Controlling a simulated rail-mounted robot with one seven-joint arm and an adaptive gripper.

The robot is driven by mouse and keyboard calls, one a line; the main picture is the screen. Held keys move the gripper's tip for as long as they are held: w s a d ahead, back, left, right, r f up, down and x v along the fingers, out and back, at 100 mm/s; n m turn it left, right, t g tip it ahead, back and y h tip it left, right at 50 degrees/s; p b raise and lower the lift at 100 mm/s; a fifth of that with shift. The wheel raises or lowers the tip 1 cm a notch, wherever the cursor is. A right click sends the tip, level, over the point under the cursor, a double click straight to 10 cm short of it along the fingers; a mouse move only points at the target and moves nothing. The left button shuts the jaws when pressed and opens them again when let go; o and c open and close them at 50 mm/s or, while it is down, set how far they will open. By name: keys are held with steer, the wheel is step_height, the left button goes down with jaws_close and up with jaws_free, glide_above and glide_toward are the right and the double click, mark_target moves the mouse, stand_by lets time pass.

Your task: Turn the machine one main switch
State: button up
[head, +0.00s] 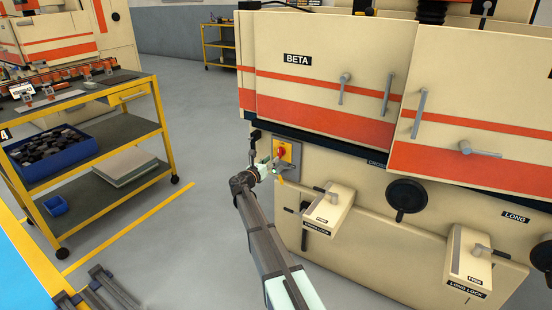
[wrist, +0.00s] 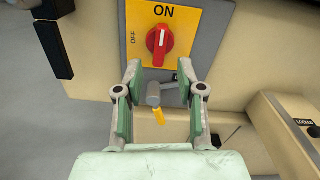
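The main switch is a red rotary knob (wrist: 159,42) on a yellow plate (wrist: 190,22), marked ON at the top and OFF at the left. Its white mark stands roughly upright, toward ON. In the head view the red knob (head: 281,152) sits on the machine's left front panel. My gripper (wrist: 160,72) is open, with its two fingers apart just below the knob in the wrist view. Nothing is held between them. In the head view my gripper (head: 272,166) is close to the switch; whether it touches cannot be told.
A grey part with a yellow tip (wrist: 155,97) shows between and beyond my fingers. A black handle (head: 253,147) is left of the switch. A lock box (head: 328,208) juts out to the right. A yellow cart (head: 150,130) stands left, with open floor between.

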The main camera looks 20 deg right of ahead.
mark_target(278, 154)
steer(key=b+x, duration=0.1)
steer(key=x, duration=0.3)
steer(key=shift+w+d, duration=0.15)
steer(key=shift+d, duration=0.05)
steer(key=shift+w+d+p, duration=0.15)
steer(key=shift+d+p, duration=0.15)
jaws_close()
